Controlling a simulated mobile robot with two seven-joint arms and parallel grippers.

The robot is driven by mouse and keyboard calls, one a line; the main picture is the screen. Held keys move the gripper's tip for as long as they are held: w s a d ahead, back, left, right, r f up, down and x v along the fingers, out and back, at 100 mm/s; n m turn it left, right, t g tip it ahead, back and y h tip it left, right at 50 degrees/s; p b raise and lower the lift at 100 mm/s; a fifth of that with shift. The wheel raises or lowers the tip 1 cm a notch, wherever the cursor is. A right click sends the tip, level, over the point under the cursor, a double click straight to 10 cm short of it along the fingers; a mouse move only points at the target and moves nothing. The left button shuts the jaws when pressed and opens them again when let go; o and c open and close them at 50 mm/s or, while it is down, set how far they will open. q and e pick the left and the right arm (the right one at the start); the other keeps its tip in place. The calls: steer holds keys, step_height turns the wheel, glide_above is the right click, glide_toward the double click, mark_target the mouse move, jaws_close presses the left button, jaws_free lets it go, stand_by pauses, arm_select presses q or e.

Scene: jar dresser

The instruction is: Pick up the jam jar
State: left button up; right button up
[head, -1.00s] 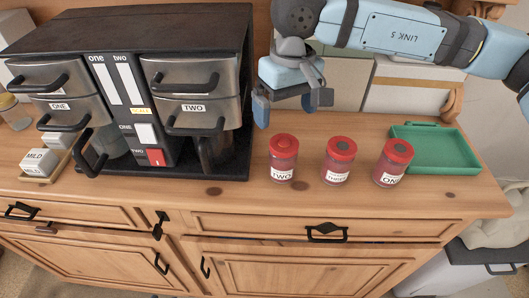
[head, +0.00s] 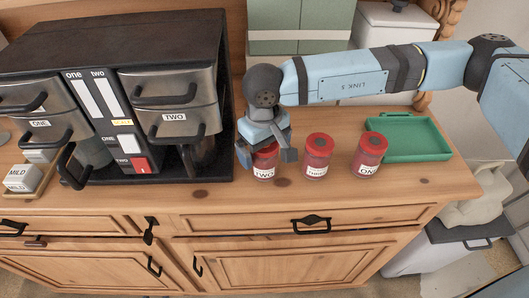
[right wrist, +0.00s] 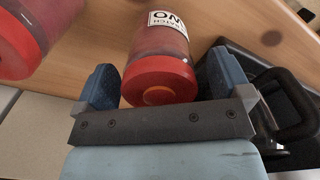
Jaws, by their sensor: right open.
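Three red-lidded jam jars stand upright in a row on the wooden dresser top: jar TWO (head: 264,173), jar THREE (head: 316,158) and jar ONE (head: 366,158). My right gripper (head: 266,155) is over jar TWO, its fingers open on either side of the lid. The right wrist view shows jar TWO (right wrist: 160,55) between the two blue fingers, with gaps visible beside it. The gripper hides part of its lid in the head view. Another red-lidded jar (right wrist: 28,38) shows at upper left of the wrist view. My left gripper is out of view.
A black coffee machine (head: 120,60) stands close to the left of jar TWO. A green tray (head: 420,153) lies to the right of the jars. The dresser's front edge (head: 330,203) has bare wood before the jars.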

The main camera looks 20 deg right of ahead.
steer(key=shift+f, duration=0.85)
steer(key=c, duration=1.2)
steer(key=shift+w+r, duration=0.1)
steer(key=shift+c, duration=0.2)
step_height(320, 180, up, 20)
steer(key=b, duration=0.3)
